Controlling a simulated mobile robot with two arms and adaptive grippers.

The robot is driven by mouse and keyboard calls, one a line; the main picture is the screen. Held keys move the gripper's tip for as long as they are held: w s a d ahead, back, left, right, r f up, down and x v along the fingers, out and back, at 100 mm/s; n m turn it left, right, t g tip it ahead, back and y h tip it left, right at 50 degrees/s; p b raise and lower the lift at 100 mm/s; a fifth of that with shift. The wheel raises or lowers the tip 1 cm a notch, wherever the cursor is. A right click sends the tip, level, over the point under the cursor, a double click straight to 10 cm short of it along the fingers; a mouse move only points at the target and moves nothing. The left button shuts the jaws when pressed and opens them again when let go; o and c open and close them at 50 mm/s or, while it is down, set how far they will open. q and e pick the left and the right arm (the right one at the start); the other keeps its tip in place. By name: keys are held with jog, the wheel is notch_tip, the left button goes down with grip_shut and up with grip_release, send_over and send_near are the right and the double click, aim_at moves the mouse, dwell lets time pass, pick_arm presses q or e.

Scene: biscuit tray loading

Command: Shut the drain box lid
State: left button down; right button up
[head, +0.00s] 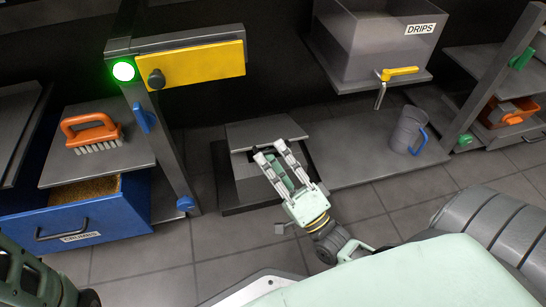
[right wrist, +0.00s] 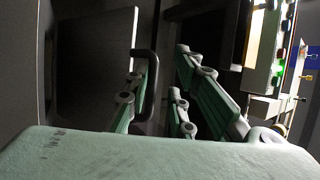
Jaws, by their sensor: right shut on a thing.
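The drain box (head: 230,190) is a low dark box on the floor in the middle of the head view. Its grey lid (head: 262,131) stands raised and tilted at the back of the box, so the box is open. My right gripper (head: 272,160) reaches over the box to the lid and is shut on the lid's handle. In the right wrist view the lid is a dark flat panel (right wrist: 95,70), and its dark bar handle (right wrist: 150,85) lies between the fingers (right wrist: 160,95). The gripper hides part of the box opening. My left gripper is not in view.
A blue crumbs drawer (head: 75,220) stands open at left, with an orange brush (head: 92,132) above it. A yellow flap (head: 195,65) and green lamp (head: 123,71) are above. The drips tank (head: 375,45), with a yellow tap (head: 400,72), and a grey jug (head: 408,130) are at right.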

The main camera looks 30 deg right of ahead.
jog(key=shift+s+r, duration=0.1)
jog(key=shift+r, duration=0.05)
jog(key=s+d+f+b, duration=0.2)
jog(key=s+f+b, duration=0.1)
jog(key=s+f, duration=0.2)
jog(key=shift+s+f, duration=0.3)
jog(key=shift+f, duration=0.55)
dwell(0.5)
